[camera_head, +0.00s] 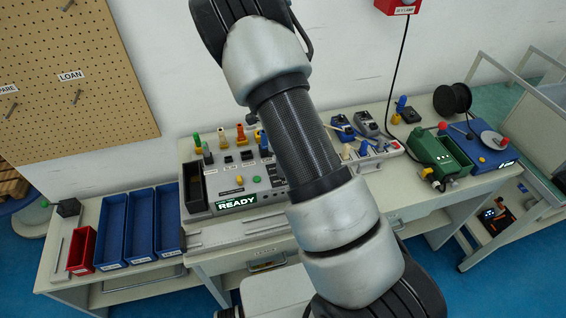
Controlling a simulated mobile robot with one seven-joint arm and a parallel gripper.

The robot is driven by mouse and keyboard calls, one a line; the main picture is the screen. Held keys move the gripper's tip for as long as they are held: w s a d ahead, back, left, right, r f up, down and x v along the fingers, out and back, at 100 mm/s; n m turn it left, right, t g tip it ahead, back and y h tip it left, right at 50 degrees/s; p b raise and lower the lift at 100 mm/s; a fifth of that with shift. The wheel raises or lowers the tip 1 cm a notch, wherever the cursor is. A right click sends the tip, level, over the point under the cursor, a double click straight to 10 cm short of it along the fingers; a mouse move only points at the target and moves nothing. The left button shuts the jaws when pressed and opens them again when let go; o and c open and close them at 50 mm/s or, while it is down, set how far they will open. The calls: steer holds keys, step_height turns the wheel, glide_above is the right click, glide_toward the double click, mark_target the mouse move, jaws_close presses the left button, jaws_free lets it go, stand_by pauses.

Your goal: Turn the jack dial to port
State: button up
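My arm crosses the middle of the head view from top to bottom and covers part of the bench (205,262). My gripper is not seen in this view. On the bench stands a grey test panel (262,200) with a lit "READY" display. Its face carries a row of dark square parts, small coloured buttons and small round sockets. I cannot tell which part is the jack dial, and I see no readable "port" mark. The panel's right end is hidden behind my arm.
Blue bins (140,225) and a red bin (80,252) stand on the lower left table. A green machine (440,153), a blue unit (485,150) and a black spool (452,99) stand right. A pegboard (75,80) hangs left. Blue floor shows in front.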

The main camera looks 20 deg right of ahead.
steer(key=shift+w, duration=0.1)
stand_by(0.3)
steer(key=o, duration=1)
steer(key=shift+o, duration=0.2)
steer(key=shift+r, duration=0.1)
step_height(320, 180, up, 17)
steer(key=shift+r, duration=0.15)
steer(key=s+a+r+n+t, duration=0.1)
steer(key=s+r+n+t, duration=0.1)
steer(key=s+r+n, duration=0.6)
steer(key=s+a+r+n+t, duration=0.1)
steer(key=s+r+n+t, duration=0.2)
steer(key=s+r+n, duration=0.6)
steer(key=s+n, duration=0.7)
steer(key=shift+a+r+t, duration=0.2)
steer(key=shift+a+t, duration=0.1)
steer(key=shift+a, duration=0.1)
